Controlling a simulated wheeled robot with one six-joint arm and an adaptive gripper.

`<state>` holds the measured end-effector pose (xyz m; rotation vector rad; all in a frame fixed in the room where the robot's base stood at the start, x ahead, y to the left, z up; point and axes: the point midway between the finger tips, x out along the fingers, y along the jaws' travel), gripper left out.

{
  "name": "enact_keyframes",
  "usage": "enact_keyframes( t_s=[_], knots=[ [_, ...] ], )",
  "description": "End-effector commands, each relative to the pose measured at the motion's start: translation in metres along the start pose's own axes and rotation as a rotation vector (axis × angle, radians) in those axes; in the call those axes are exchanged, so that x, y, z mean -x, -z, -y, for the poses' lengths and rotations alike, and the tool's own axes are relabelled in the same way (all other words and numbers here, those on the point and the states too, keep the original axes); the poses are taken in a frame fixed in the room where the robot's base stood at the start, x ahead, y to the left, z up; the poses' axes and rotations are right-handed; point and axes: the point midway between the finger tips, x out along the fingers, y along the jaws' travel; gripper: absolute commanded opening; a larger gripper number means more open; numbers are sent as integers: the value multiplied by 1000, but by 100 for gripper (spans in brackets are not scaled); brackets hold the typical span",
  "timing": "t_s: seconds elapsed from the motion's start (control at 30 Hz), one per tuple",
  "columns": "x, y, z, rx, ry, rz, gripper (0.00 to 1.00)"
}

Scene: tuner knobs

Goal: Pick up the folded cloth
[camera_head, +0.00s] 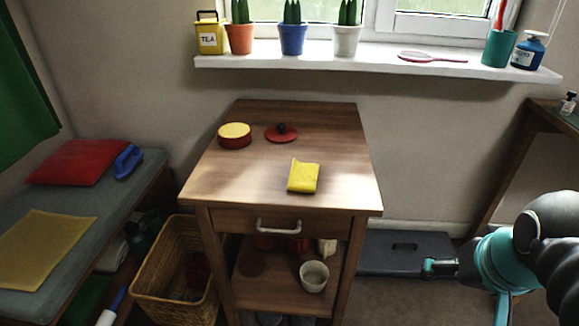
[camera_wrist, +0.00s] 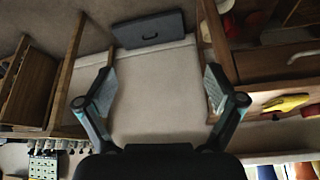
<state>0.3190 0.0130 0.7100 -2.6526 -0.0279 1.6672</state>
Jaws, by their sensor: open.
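The folded cloth (camera_head: 303,177) is a small yellow bundle lying on the right front part of the wooden cart's top (camera_head: 260,175). In the wrist view, a yellow shape at the right edge looks like this cloth (camera_wrist: 287,102). My gripper (camera_head: 431,267) is to the right of the cart and apart from the cloth, at the lower right of the head view. In the wrist view, the two fingers of my gripper (camera_wrist: 160,90) are wide apart with nothing between them.
A red pot with a yellow top (camera_head: 235,136) and a red lid (camera_head: 281,133) stand behind the cloth. A drawer handle (camera_head: 278,226) juts from the cart's front. A dark case (camera_head: 390,254) lies on the floor behind my gripper. A flat yellow cloth (camera_head: 42,248) lies on the left bench.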

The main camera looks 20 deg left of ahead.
Motion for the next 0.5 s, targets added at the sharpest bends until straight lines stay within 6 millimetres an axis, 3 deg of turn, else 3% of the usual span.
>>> enact_keyframes(
  t_s=[0.2, 0.5],
  knots=[
    [30, 83, 48, 37, 44, 106, 94],
    [46, 175, 140, 88, 65, 259, 94]
  ],
)
